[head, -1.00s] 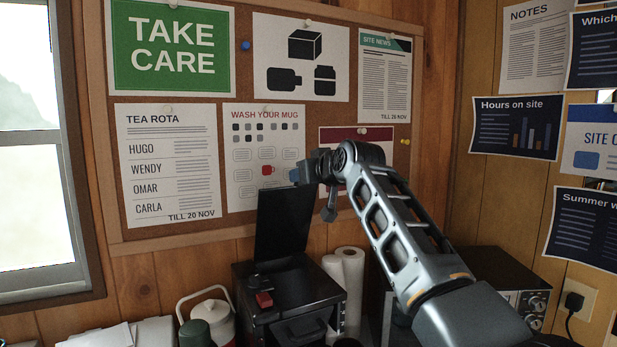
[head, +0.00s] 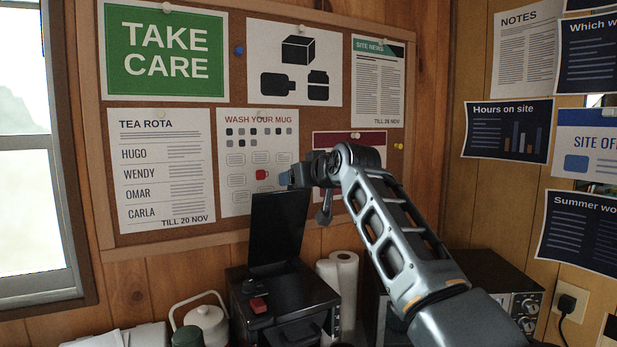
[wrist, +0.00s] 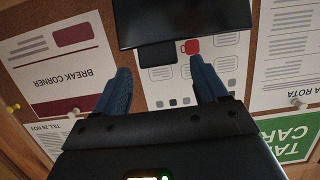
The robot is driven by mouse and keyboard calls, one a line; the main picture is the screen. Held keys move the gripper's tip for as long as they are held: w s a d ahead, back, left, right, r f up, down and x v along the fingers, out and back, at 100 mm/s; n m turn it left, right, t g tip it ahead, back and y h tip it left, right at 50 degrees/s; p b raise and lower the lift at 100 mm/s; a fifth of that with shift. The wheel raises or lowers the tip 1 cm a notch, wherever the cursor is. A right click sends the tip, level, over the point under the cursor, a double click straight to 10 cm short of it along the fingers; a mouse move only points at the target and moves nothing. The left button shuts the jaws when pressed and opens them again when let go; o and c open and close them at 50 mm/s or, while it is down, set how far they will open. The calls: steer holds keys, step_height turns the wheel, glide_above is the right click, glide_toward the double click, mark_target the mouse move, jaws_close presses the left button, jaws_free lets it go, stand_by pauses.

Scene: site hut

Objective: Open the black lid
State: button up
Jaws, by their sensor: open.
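The black lid (head: 277,228) stands upright at the back of a black box-shaped machine (head: 290,296), in front of the corkboard. My gripper (head: 300,178) is at the lid's top edge in the head view, with its fingers partly hidden by the arm's end. In the wrist view my gripper (wrist: 160,85) has its two blue fingers spread apart with nothing between them. The lid (wrist: 185,20) also shows there as a dark panel beyond the fingertips. I cannot tell whether the gripper touches the lid.
A red piece (head: 258,304) is on the machine's top. Paper towel rolls (head: 345,280) stand to its right and a white-lidded jug (head: 206,318) to its left. A dark appliance with knobs (head: 500,285) is at the right. The corkboard (head: 232,100) is close behind my gripper.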

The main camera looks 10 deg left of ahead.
steer(key=b+v, duration=0.1)
steer(key=v, duration=0.6)
steer(key=shift+b, duration=0.3)
steer(key=shift+s+d, duration=0.1)
